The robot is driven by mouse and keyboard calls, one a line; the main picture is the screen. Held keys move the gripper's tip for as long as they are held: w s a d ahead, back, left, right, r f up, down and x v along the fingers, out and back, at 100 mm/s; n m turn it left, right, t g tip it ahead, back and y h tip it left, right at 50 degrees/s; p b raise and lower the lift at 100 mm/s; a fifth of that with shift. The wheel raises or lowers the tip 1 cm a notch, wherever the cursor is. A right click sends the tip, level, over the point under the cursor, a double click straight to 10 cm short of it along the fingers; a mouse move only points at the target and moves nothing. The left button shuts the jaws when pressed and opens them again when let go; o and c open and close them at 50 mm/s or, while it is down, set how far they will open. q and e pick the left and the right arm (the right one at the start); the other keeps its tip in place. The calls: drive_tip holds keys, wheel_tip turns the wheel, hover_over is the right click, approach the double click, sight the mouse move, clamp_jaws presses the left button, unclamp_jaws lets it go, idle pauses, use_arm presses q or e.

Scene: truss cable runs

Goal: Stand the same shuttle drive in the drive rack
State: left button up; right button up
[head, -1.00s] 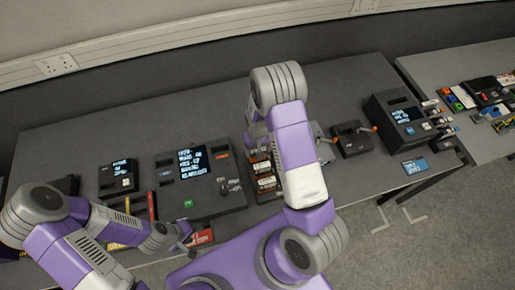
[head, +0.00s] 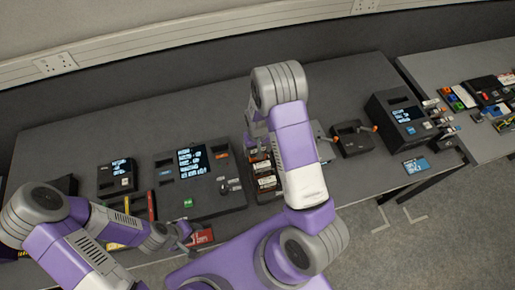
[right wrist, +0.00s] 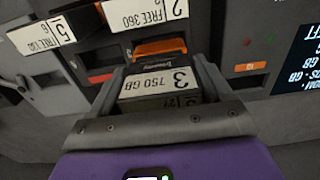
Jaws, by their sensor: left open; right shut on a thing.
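My right gripper (right wrist: 160,78) is shut on a dark shuttle drive (right wrist: 158,84) with a white label reading "3 750 GB", upside down in the right wrist view. An orange part (right wrist: 160,47) shows just beyond the drive. Labelled drives, one reading "FREE 360" (right wrist: 146,14), sit beside and beyond it. In the head view the row of drives (head: 264,183) is partly hidden by my right arm; I cannot tell how deep the held drive sits. My left gripper (head: 186,238) is open and empty near the front edge, beside a red item (head: 201,237).
A large console (head: 215,203) with a lit screen stands left of the drives. A small display box (head: 117,176) is further left. A black device with orange-tipped handles (head: 351,138) and another screened unit (head: 405,118) stand to the right. The back of the table is clear.

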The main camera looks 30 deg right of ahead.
use_arm(q)
drive_tip(key=shift+f+b, duration=1.95)
use_arm(e)
drive_tip(key=shift+f, duration=2.05)
drive_tip(key=o, duration=1.2)
use_arm(q)
drive_tip(key=shift+r, duration=0.1)
use_arm(e)
drive_tip(key=shift+r, duration=0.15)
drive_tip(key=shift+r+p, duration=2.75)
drive_tip(key=shift+r, duration=0.95)
use_arm(q)
wheel_tip(320, 180, up, 5)
drive_tip(key=shift+r, duration=0.15)
use_arm(e)
drive_tip(key=shift+f, duration=0.1)
